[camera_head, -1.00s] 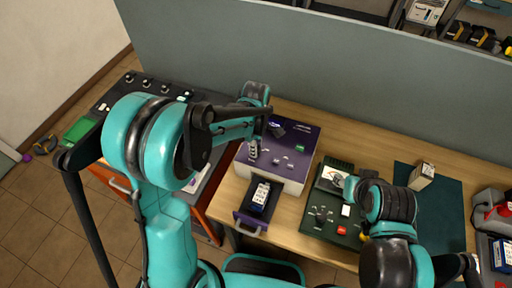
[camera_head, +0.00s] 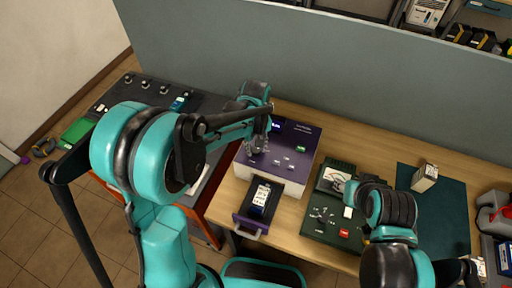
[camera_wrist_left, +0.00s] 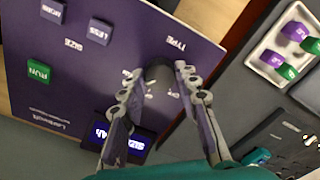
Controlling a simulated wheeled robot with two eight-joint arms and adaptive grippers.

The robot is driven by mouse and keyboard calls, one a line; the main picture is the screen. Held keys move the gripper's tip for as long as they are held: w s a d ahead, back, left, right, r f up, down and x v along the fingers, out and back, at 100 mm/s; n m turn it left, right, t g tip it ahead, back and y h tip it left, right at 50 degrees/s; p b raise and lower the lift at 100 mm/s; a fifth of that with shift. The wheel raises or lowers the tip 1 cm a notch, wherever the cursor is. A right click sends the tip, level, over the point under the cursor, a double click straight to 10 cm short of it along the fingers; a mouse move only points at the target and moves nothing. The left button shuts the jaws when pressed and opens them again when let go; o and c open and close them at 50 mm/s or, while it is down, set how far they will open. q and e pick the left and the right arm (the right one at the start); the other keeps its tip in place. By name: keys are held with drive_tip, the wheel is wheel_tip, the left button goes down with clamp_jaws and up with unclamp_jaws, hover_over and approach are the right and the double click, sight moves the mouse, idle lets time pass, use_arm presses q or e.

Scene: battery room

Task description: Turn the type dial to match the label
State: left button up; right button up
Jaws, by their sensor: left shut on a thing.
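A purple-topped charger box (camera_head: 300,142) stands on the bench in the head view. In the left wrist view its panel (camera_wrist_left: 90,70) shows upside down, with a green RUN button (camera_wrist_left: 39,72), purple LESS (camera_wrist_left: 99,32) and MORE (camera_wrist_left: 52,10) buttons and a lit display (camera_wrist_left: 125,138). My left gripper (camera_head: 256,146) is at the panel. In the wrist view its fingers (camera_wrist_left: 158,80) are shut on the dark round type dial (camera_wrist_left: 158,73), below the word TYPE. The dial's pointer cannot be read. A battery with a white-and-blue label (camera_head: 261,195) lies in the open front drawer (camera_head: 246,222).
A green tester with a meter (camera_head: 330,178) stands right of the charger, partly behind my right arm. A small box (camera_head: 424,177) stands on a dark green mat (camera_head: 450,205). A grey partition (camera_head: 330,70) closes off the back.

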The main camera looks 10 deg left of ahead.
sight(256, 149)
use_arm(q)
drive_tip(key=shift+m, duration=1.5)
drive_tip(key=o, duration=1.2)
drive_tip(key=shift+c, duration=0.2)
wheel_tip(256, 149, up, 12)
